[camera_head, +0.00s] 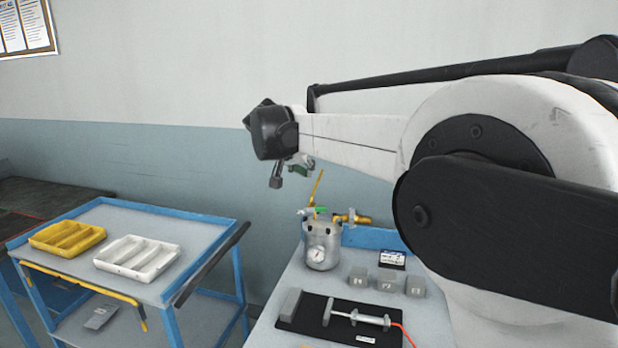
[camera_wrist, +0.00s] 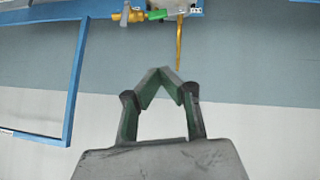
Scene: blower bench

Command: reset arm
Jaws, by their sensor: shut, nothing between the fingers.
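My arm reaches across the right half of the head view, and my gripper (camera_head: 287,174) hangs at its end above the bench. In the wrist view my gripper (camera_wrist: 159,70) has its two fingertips together with nothing between them. A metal canister (camera_head: 321,246) with a gauge, a brass fitting and a green-handled valve stands on the bench below and to the right of the gripper. The gripper is apart from it. In the wrist view the brass fitting (camera_wrist: 138,16) and the green handle (camera_wrist: 158,14) show beyond the fingertips.
A blue-edged cart (camera_head: 190,262) at left holds a yellow tray (camera_head: 67,239) and a white tray (camera_head: 136,257). The workbench (camera_head: 285,285) holds several grey blocks (camera_head: 385,284) and a black mat (camera_head: 312,318) with a syringe-like tool (camera_head: 357,316). The wall behind is bare near the gripper.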

